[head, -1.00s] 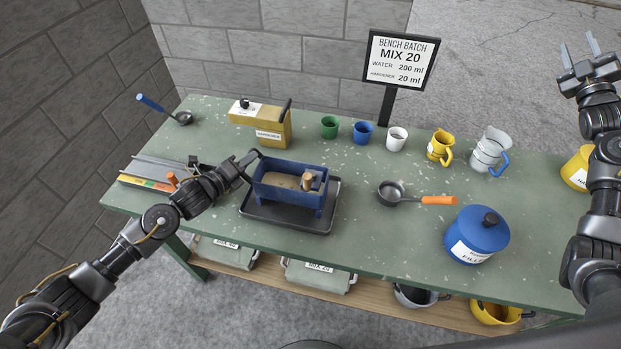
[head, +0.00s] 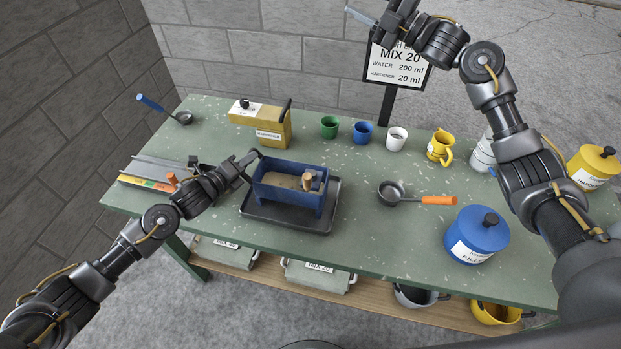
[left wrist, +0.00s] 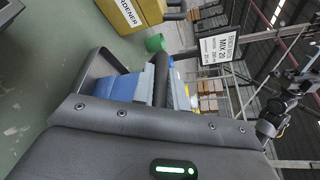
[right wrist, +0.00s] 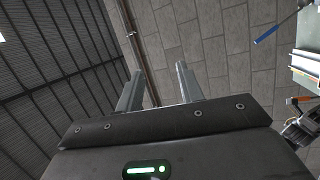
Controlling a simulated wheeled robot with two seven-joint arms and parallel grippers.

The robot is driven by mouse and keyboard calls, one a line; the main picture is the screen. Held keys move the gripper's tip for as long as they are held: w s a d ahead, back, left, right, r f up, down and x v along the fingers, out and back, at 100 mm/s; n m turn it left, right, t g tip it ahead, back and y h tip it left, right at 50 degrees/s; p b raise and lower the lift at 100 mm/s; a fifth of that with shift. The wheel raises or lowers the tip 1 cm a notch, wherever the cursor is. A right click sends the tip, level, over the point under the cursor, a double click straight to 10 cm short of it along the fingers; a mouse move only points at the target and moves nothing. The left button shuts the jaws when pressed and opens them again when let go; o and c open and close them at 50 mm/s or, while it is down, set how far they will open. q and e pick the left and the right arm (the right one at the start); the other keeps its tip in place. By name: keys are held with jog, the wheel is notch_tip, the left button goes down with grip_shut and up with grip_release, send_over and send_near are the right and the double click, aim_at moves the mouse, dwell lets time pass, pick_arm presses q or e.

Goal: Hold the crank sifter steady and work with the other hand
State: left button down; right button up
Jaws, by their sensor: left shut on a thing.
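The blue crank sifter (head: 275,170) stands upright on its legs over a black tray (head: 268,223). Sandy material lies inside it, and a wooden crank knob (head: 307,181) shows at its right end. My left gripper (head: 250,163) is shut on the sifter at its left end; in the left wrist view the fingers close by a dark bar and blue part (left wrist: 125,88). The exact contact is partly hidden. My right gripper (head: 374,10) is raised high over the back of the bench, in front of the sign, open and empty; the right wrist view shows its fingers (right wrist: 156,78) apart.
A yellow hardener box (head: 262,125), green cup (head: 330,127), blue cup (head: 363,132), white cup (head: 397,138) and yellow jug (head: 440,147) line the back. My right arm crosses the bench's right side.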

jog(key=s+a+f+n+g, duration=0.2)
jog(key=s+a+n+g, duration=0.35)
jog(key=a, duration=0.65)
jog(key=s+a+f+n+g, duration=0.2)
jog(key=s+a+n+g, duration=0.35)
jog(key=a, duration=0.65)
jog(key=s+a+f+n+g+h, duration=0.2)
jog(key=s+a+f+g+h, duration=0.15)
jog(key=s+f+h, duration=0.4)
jog(key=n+t+h, duration=0.1)
jog(key=t+h, duration=0.1)
jog(key=h, duration=0.7)
send_over(307, 175)
jog(key=f, duration=1)
jog(key=shift+s+a+f, duration=0.2)
jog(key=shift+a, duration=0.2)
jog(key=shift+w+d, duration=0.1)
jog(key=shift+d, duration=0.3)
jog(key=shift+f, duration=4.55)
